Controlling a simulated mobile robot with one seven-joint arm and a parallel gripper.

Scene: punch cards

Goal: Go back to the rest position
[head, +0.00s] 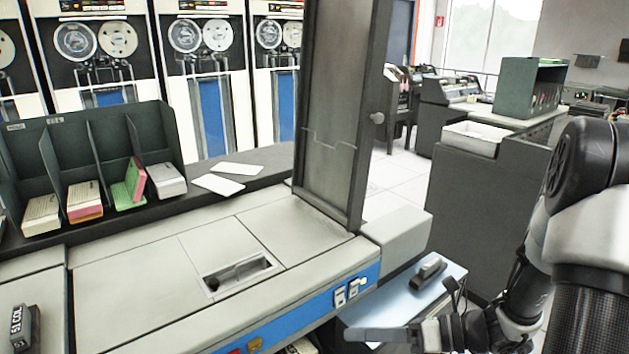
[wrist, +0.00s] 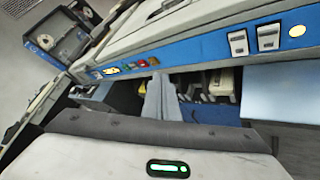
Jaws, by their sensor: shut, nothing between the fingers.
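My gripper (head: 385,335) is at the bottom right of the head view, low beside the front corner of the punch-card machine. It is shut and empty. In the wrist view its pale fingers (wrist: 162,98) show pressed together, pointing toward the blue front strip of the machine (wrist: 200,50). My arm comes in from the right edge of the head view. The light blue surface (head: 400,300) with a dark handle-like piece (head: 429,270) lies just behind my gripper.
The machine's top (head: 130,280) has a small recess (head: 238,272). A grey upright panel (head: 340,110) stands at its right end. A dark divided rack (head: 90,165) holds several card stacks at left. Loose white cards (head: 218,184) lie beside it. A dark cabinet (head: 480,200) stands at right.

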